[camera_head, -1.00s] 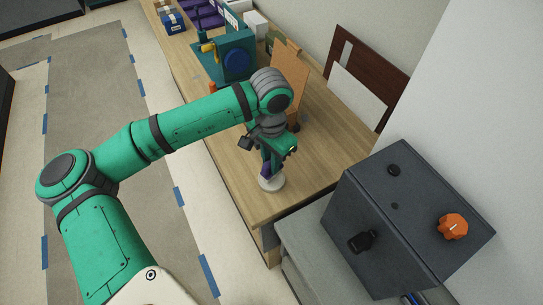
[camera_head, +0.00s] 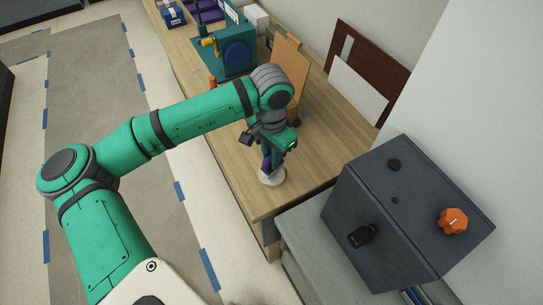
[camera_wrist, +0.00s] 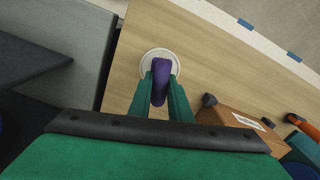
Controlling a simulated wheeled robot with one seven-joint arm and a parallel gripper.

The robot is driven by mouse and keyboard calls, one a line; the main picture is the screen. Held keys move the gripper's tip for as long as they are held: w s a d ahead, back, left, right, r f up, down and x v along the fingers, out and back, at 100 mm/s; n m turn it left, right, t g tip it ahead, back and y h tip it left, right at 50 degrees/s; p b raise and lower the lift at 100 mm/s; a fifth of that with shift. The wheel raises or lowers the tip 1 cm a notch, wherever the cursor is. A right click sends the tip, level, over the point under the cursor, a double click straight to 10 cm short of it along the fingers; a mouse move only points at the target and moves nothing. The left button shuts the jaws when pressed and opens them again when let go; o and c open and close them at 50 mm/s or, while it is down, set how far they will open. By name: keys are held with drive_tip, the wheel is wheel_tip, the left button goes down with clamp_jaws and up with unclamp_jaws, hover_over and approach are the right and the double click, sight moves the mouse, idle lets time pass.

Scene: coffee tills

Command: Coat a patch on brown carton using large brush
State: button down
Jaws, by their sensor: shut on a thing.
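My gripper (camera_head: 270,158) is over the near end of the wooden counter. In the wrist view its fingers (camera_wrist: 160,92) are shut on the purple handle of what looks like the large brush (camera_wrist: 161,74). The brush's bristle end is hidden. A round white dish (camera_wrist: 148,59) lies directly below the brush; it also shows in the head view (camera_head: 272,179). I cannot tell whether the brush touches the dish. The brown carton (camera_head: 291,63) stands upright behind my wrist, partly hidden by it, and shows at lower right in the wrist view (camera_wrist: 222,115).
A teal machine (camera_head: 232,52) stands farther along the counter (camera_head: 320,150). A dark grey box (camera_head: 385,205) with an orange knob (camera_head: 452,221) stands at the right, close to the counter's end. A brown and white panel (camera_head: 365,75) leans at the wall. The counter right of my gripper is clear.

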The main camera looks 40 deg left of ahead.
drive_tip(key=shift+f, duration=0.5)
idle(0.8)
drive_tip(key=shift+f, duration=0.1)
idle(0.5)
drive_tip(key=shift+r, duration=3.55)
